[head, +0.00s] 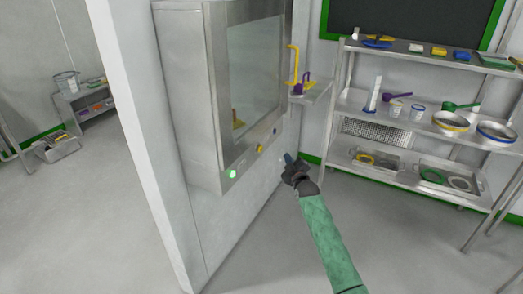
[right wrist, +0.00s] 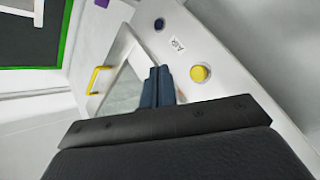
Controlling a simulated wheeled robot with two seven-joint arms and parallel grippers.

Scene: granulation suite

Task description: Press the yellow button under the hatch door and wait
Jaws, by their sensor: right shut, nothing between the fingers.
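The yellow button (head: 260,149) sits on the metal strip below the glass hatch door (head: 254,72). In the right wrist view the yellow button (right wrist: 200,73) is round and stands just right of my fingertips. My right gripper (head: 288,158) is shut and empty, in front of the panel and to the right of the button in the head view. Its dark blue fingers (right wrist: 158,86) show together in the right wrist view, apart from the button as far as I can see. A yellow handle (right wrist: 97,79) is on the hatch door. My left gripper is out of view.
A green light (head: 232,174) glows at the panel's left end, and a dark blue button (right wrist: 159,24) is at the other end. A small side shelf (head: 312,92) juts out right of the hatch. A steel rack (head: 405,122) with scoops and sieves stands at right.

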